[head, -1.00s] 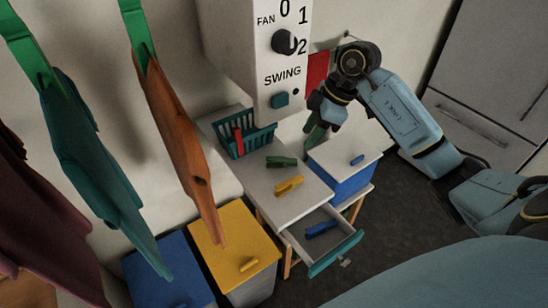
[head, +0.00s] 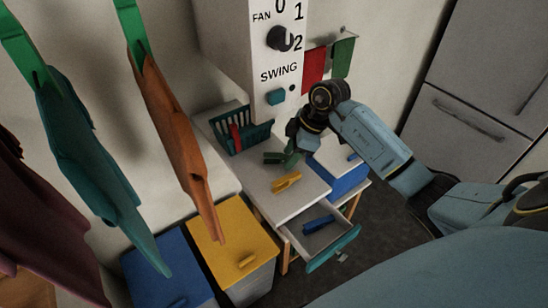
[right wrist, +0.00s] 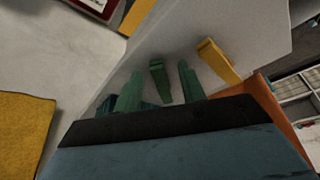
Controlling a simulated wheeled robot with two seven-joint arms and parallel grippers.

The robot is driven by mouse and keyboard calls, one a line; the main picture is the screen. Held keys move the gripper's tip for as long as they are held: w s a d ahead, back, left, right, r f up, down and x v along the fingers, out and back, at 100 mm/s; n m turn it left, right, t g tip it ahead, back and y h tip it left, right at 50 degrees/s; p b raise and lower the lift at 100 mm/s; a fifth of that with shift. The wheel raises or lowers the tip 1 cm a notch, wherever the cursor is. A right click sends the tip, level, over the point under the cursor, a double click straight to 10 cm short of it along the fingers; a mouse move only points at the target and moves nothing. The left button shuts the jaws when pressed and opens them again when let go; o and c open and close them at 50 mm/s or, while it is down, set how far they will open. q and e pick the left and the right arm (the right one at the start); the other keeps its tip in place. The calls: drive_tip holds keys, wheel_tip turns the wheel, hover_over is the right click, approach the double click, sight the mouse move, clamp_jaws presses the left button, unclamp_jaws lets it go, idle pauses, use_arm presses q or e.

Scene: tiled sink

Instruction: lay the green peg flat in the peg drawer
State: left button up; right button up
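The green peg (head: 274,158) lies on the white table top, near its back, partly behind my right gripper in the head view. My right gripper (head: 291,160) points down at the table beside it. In the right wrist view the two green fingers of the right gripper (right wrist: 156,78) are apart, with the green peg (right wrist: 160,80) in the gap between them; I cannot tell whether they touch it. The peg drawer (head: 296,238) under the table top is pulled out, and a blue peg (head: 318,225) lies in it. My left gripper is not in view.
A yellow peg (head: 286,182) lies nearer the drawer; it also shows in the right wrist view (right wrist: 218,62). A teal basket (head: 258,133) holding a red peg stands at the back. Yellow (head: 233,226) and blue (head: 160,262) lidded bins stand left. Clothes hang at left.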

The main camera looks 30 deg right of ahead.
sight(283, 155)
clamp_jaws()
drive_tip(key=shift+r, duration=0.15)
drive_tip(key=shift+r, duration=0.6)
wheel_tip(283, 155, up, 2)
drive_tip(key=shift+r, duration=0.15)
drive_tip(key=s+d+b, duration=0.1)
drive_tip(key=s+d, duration=0.3)
drive_tip(key=d, duration=0.3)
drive_tip(key=s+d+b, duration=0.2)
drive_tip(key=s+d, duration=0.3)
drive_tip(key=d, duration=0.3)
drive_tip(key=shift+s+d, duration=0.15)
drive_tip(key=shift+s, duration=0.15)
